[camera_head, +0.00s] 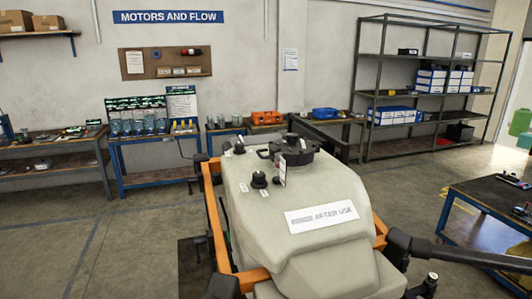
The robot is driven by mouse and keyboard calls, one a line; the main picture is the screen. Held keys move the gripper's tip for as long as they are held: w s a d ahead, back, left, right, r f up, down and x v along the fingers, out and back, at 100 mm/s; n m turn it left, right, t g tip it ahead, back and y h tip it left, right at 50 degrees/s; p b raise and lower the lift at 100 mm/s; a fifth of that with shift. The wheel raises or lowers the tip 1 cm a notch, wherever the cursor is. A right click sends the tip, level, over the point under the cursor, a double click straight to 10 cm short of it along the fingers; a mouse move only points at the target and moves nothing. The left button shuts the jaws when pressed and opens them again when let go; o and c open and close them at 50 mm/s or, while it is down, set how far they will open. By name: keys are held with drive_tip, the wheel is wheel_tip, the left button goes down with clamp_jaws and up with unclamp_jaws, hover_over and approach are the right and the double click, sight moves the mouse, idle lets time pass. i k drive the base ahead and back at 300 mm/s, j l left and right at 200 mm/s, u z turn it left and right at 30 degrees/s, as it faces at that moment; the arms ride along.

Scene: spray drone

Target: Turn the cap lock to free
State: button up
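The spray drone's pale grey tank (330,190) fills the lower middle of the view, in an orange frame (214,225). A large black lid-like cap (295,150) sits on its top. A small upright pale tag (282,171) stands at the cap's front edge. A small black knob (259,180) is in front and to the left, with two small white labels beside it, too small to read. I cannot tell for sure which part is the cap lock or how it is turned. Another small black fitting (239,146) is at the tank's back left. My gripper is not in view.
A white "AFTER USE" label (321,216) is on the tank's front. A black tube-like arm (460,254) reaches out right. A blue-framed table (490,205) stands at right. Workbenches (150,180) and a metal shelf (425,95) line the back wall. Floor at left is clear.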

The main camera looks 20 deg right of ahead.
sight(291, 139)
drive_tip(key=l+u, duration=0.7)
drive_tip(key=u, duration=0.15)
